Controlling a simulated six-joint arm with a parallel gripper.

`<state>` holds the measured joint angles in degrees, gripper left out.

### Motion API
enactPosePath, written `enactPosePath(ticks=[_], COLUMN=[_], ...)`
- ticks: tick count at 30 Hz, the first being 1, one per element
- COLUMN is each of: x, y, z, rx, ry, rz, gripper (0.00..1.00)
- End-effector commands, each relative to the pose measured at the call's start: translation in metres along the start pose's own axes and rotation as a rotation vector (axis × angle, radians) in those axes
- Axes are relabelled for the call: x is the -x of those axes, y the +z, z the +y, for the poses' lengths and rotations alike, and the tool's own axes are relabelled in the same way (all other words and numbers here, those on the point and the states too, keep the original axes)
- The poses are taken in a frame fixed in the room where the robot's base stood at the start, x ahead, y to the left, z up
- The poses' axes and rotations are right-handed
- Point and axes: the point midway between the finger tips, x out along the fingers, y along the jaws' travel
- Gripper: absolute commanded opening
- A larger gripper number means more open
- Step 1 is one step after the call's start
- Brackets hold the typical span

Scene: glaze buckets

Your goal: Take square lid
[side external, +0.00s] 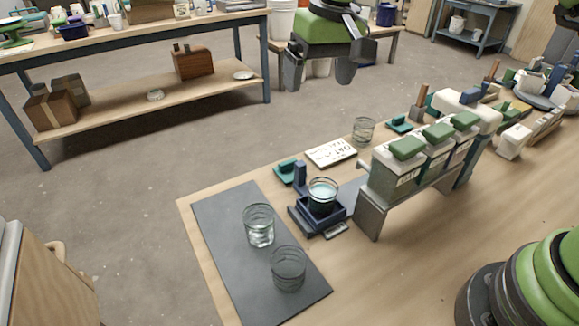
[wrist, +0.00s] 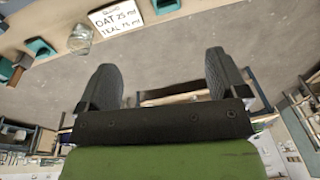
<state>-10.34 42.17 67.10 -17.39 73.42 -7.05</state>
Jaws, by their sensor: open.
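Three pale containers stand in a row on a grey raised rack (side external: 371,215), each topped with a blocky green lid: the near lid (side external: 407,149), the middle lid (side external: 438,132) and the far lid (side external: 465,120). Small teal pieces lie on the table, one by the scale (side external: 286,171) and one behind the rack (side external: 401,124). I cannot tell which of these is the square lid. My gripper (side external: 320,76) is open and empty, high beyond the table's far edge, apart from all of them. In the wrist view its fingers (wrist: 163,82) are spread, with teal pieces (wrist: 40,47) at the top.
Two clear glasses (side external: 258,226) (side external: 288,270) stand on a dark mat (side external: 222,222). A glass of teal liquid (side external: 322,198) sits on a blue scale (side external: 303,219). An empty glass (side external: 363,130) stands near a lettered card (side external: 331,152). Tools and tubs crowd the far right.

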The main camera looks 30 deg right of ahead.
Motion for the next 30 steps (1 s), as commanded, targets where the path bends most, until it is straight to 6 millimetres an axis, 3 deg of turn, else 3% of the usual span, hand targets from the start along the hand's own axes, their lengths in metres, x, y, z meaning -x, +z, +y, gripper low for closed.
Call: enactPosePath(ticks=[1,3,9,21,30], x=[-0.025,-0.052,-0.108,-0.161,-0.184], y=[-0.005,-0.01,-0.011,-0.005,-0.005], z=[-0.004,-0.008,-0.014,-0.011,-0.011], rx=[0.016,0.034,0.067,0.076,0.075], ry=[0.016,0.033,0.069,0.079,0.079], rz=[-0.032,-0.062,-0.119,-0.135,-0.134], gripper=[0.92,0.92,0.92,0.92,0.92])
